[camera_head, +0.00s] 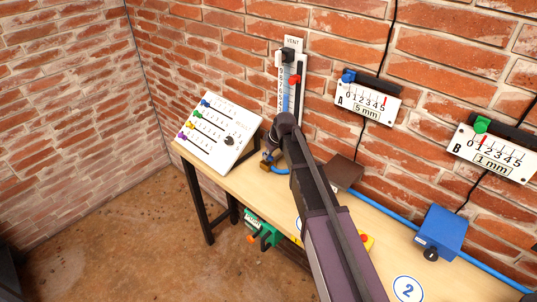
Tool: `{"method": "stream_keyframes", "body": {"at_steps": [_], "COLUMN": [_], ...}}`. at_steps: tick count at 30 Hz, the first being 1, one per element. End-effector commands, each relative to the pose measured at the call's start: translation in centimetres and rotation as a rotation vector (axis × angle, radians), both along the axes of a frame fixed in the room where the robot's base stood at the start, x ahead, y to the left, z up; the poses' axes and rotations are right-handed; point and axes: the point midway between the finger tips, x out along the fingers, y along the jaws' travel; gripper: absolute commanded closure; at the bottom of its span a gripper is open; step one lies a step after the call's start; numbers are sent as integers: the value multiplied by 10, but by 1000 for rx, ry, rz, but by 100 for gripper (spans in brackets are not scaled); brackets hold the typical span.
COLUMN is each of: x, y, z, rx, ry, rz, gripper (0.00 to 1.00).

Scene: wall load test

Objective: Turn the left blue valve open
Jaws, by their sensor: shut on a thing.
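My arm reaches in from the bottom. My gripper (269,150), small and dark at its far end, is shut on the left blue valve at the back of the workbench. A bit of the valve's blue and its brass-coloured body (265,166) show just below the fingers. A blue hose (283,170) runs from the valve to the right behind my arm. The fingers and most of the valve handle are too small and covered to make out, so the handle's angle cannot be told.
A white sloped panel (222,120) with coloured sliders stands left of the gripper. The VENT gauge (293,45) is on the brick wall behind. A brown box (345,172) and blue box (441,233) are to the right. Gauges A (366,103) and B (491,158) hang above.

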Motion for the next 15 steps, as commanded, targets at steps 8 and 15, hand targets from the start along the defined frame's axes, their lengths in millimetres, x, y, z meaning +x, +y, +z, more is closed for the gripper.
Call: {"method": "stream_keyframes", "body": {"at_steps": [8,15], "x": [0,0], "y": [0,0], "z": [0,0], "rx": [-2,-1], "ry": [1,1], "rz": [6,5], "gripper": [100,46]}}
